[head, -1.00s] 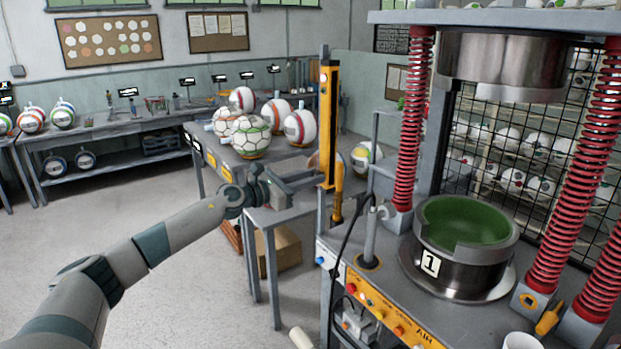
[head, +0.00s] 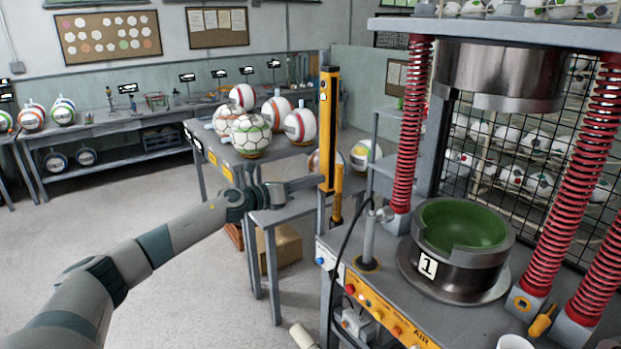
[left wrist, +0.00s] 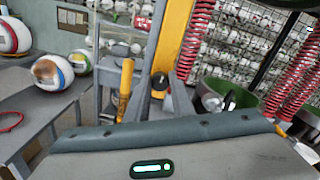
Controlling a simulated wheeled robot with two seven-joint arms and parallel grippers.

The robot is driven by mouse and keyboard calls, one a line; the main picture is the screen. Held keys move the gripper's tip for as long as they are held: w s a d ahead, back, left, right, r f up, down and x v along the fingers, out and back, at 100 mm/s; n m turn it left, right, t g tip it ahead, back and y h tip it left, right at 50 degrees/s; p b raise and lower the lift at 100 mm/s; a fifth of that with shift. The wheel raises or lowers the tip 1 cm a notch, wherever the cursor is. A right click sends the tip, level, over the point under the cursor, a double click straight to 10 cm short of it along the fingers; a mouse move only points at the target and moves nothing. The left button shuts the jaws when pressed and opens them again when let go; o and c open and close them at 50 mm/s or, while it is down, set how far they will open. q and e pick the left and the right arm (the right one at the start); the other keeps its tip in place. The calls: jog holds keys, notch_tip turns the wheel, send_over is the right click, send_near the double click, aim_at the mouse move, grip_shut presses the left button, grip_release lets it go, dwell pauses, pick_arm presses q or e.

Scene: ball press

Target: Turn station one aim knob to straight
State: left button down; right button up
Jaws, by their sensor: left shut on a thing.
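My left gripper (head: 312,183) reaches from the left to the tall yellow post (head: 328,120) beside station one. Its fingers are closed at the post's side. In the left wrist view a small dark round knob (left wrist: 160,80) sits at the fingertips in front of the yellow post (left wrist: 172,40), and the gripper appears shut on it. The knob's pointing direction is too small to read. The station one press bowl (head: 462,225), green inside and marked 1, stands to the right. My right gripper is not in view.
A grey table (head: 225,165) with several balls stands behind the gripper. Red springs (head: 408,125) flank the press. A yellow-orange handle (head: 337,195) stands close beside the post. A black cable loops near the panel. The floor at left is clear.

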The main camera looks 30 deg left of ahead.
pick_arm(q)
jog(key=shift+n, duration=0.5)
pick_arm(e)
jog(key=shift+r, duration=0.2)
pick_arm(q)
jog(key=c, duration=1.5)
grip_release()
jog(key=shift+a, duration=0.1)
jog(key=shift+c, duration=0.2)
jog(key=shift+s, duration=0.1)
pick_arm(e)
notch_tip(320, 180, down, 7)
jog(key=b, duration=0.7)
pick_arm(q)
jog(key=b+v, duration=0.1)
jog(key=v, duration=1.6)
jog(key=shift+b, duration=0.4)
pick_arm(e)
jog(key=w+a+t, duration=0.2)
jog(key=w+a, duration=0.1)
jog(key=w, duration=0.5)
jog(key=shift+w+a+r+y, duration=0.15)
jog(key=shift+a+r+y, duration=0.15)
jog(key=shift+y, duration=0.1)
